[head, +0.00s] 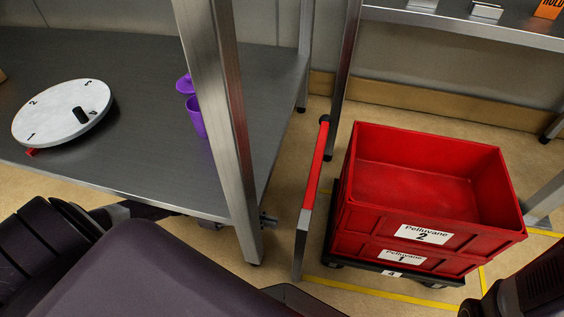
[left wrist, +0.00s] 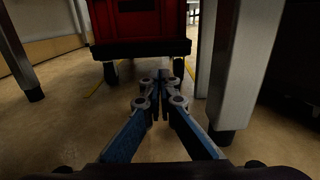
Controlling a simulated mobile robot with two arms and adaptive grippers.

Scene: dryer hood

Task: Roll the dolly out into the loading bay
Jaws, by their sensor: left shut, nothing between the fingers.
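My left gripper (head: 268,220) is shut and empty, low by the steel table leg, apart from the dolly. In the left wrist view its fingertips (left wrist: 162,76) point towards the dolly's black edge (left wrist: 140,48). My right gripper is out of view.
A steel table (head: 140,150) on the left holds a numbered white disc (head: 60,112) and purple cups (head: 196,115). Its front leg (head: 225,120) stands beside my left gripper. A steel shelf (head: 470,28) is behind the crates. Yellow floor lines (head: 380,293) run around the dolly.

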